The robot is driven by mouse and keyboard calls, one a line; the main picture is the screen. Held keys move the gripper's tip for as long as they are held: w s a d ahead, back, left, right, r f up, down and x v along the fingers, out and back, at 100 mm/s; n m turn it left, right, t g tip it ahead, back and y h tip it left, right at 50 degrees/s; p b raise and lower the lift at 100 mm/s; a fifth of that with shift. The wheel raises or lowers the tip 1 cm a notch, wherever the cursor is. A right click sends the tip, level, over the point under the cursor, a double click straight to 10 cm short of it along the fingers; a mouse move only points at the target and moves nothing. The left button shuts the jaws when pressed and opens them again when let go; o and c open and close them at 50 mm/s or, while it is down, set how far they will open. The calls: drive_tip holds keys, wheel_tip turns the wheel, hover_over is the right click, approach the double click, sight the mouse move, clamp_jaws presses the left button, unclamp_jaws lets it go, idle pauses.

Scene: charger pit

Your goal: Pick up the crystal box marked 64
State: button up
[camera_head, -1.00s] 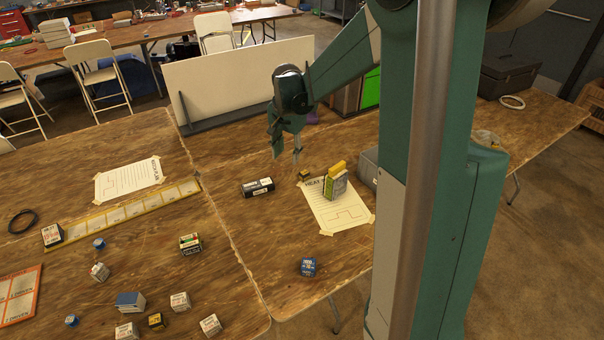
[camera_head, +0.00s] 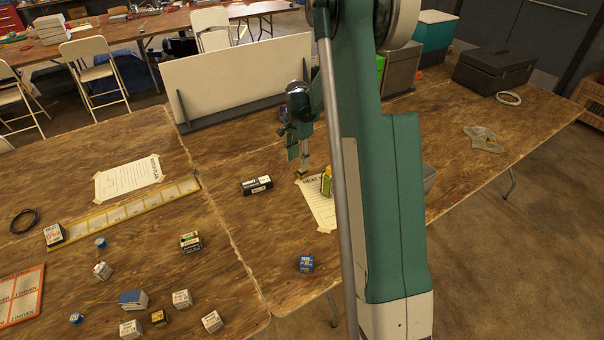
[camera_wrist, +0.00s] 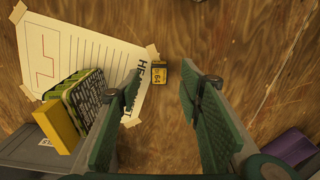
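The crystal box marked 64 (camera_wrist: 160,74) is a small yellow box with a dark label, lying on the wooden table at the corner of a taped paper sheet. In the head view it shows as a small yellow-and-dark spot (camera_head: 302,171) just below my gripper (camera_head: 303,158). In the wrist view my gripper (camera_wrist: 164,100) is open and empty, its two green fingers apart. The box appears beyond the fingertips, between their lines. I cannot tell the exact height of the fingers above it.
The paper sheet (camera_wrist: 92,52) lies left of the box in the wrist view. Upright yellow and green boxes (camera_wrist: 82,102) stand beside my left finger. A white panel (camera_head: 240,82) stands behind.

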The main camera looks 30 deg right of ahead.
sight(299, 171)
drive_tip(key=shift+f, duration=0.15)
drive_tip(key=shift+f, duration=1.2)
drive_tip(key=shift+f, duration=0.1)
drive_tip(key=shift+d+f+b, duration=0.1)
drive_tip(key=shift+f+b, duration=0.85)
drive_tip(key=shift+f, duration=1.55)
drive_tip(key=shift+c, duration=0.4)
drive_tip(key=c, duration=0.8)
